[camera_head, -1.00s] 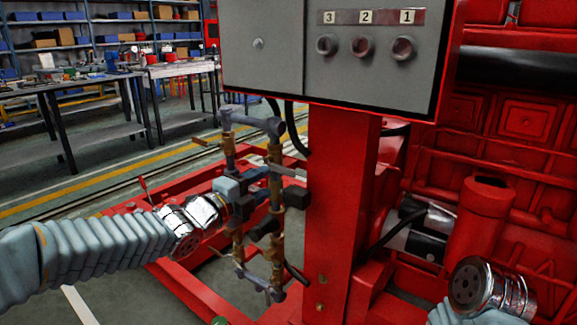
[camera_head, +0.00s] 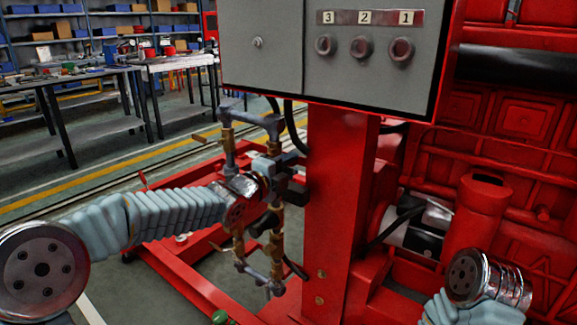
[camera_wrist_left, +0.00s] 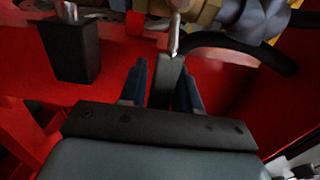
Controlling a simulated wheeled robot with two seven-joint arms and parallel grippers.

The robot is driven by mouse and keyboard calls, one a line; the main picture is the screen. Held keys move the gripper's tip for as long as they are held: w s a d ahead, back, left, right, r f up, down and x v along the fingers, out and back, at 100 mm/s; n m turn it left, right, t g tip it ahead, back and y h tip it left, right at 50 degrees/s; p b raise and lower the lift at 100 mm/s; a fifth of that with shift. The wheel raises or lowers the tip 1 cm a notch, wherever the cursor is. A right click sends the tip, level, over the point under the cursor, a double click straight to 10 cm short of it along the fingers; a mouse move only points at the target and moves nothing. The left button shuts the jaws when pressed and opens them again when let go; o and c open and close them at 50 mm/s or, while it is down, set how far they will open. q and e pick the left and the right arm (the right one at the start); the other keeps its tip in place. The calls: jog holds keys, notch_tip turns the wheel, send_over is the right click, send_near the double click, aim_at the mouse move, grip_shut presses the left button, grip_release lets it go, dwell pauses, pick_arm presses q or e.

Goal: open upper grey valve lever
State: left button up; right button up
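A dark grey lever handle (camera_wrist_left: 166,82) with a thin metal stem shows in the left wrist view. It lies between the two dark blue-grey fingers of my left gripper (camera_wrist_left: 159,80). The fingers stand apart; a gap shows on the handle's left, and I cannot tell whether the right finger touches it. In the head view my left gripper (camera_head: 275,166) is at the upper part of the brass and grey pipe assembly (camera_head: 272,245), beside the red post, and covers part of it. Only the wrist of my right arm shows; its gripper is out of view.
A black block-shaped handle (camera_wrist_left: 70,48) stands left of the fingers in the wrist view. The red post (camera_head: 336,210) is just right of the pipes, under the grey control box (camera_head: 270,45). A red floor frame (camera_head: 185,270) lies below. Workbenches (camera_head: 90,90) stand far left.

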pick_arm(q)
grip_shut()
jog(key=shift+r, duration=0.15)
jog(key=r+n+p, duration=0.1)
jog(key=n, duration=0.1)
jog(key=r+n+p, duration=0.1)
jog(key=n, duration=0.1)
jog(key=a+r+n+p, duration=0.1)
jog(key=r+n, duration=0.1)
jog(key=n, duration=0.1)
jog(key=shift+w+a, duration=0.1)
jog(key=shift+w, duration=0.3)
dwell(0.4)
jog(key=shift+o, duration=1.8)
grip_release()
